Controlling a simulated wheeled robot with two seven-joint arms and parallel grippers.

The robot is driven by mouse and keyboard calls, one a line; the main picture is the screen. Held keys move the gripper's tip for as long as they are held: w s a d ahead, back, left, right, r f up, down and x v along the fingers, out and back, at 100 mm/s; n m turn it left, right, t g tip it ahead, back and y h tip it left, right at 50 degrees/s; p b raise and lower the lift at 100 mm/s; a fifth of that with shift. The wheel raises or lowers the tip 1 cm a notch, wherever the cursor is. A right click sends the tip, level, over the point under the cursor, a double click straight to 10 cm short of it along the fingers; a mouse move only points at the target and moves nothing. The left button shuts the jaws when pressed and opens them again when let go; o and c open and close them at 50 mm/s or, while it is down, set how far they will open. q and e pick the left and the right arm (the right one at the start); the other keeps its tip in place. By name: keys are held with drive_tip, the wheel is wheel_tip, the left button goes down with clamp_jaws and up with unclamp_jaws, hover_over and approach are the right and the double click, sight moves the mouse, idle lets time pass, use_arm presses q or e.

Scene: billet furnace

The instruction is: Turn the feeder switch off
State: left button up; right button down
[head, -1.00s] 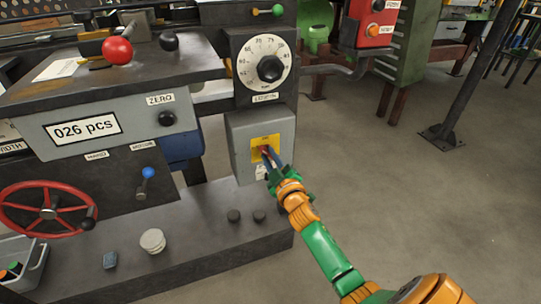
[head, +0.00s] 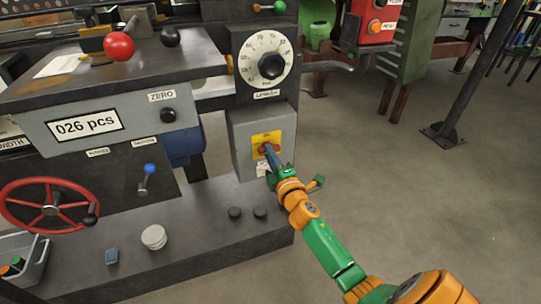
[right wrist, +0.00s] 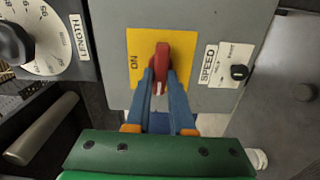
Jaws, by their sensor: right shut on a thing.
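The feeder switch is a red handle (right wrist: 161,62) on a yellow plate (right wrist: 137,47), on the front of a grey box (head: 246,128). In the right wrist view the word ON shows on the plate, to the left of the handle. My right gripper (head: 268,151) is at the handle. In the right wrist view its two blue fingers (right wrist: 161,80) are shut on the handle, one on each side. My left gripper is not in view.
A small speed knob (right wrist: 239,72) sits beside the plate, and the length dial (head: 265,64) is above the box. A red handwheel (head: 50,206) and blue-tipped lever (head: 149,172) are at left. Open floor (head: 400,200) lies to the right.

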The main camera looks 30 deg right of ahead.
drive_tip(key=shift+n, duration=0.3)
idle(0.4)
drive_tip(key=c, duration=0.8)
unclamp_jaws()
drive_tip(key=v, duration=0.7)
drive_tip(key=shift+s+p, duration=0.1)
drive_tip(key=shift+p, duration=0.25)
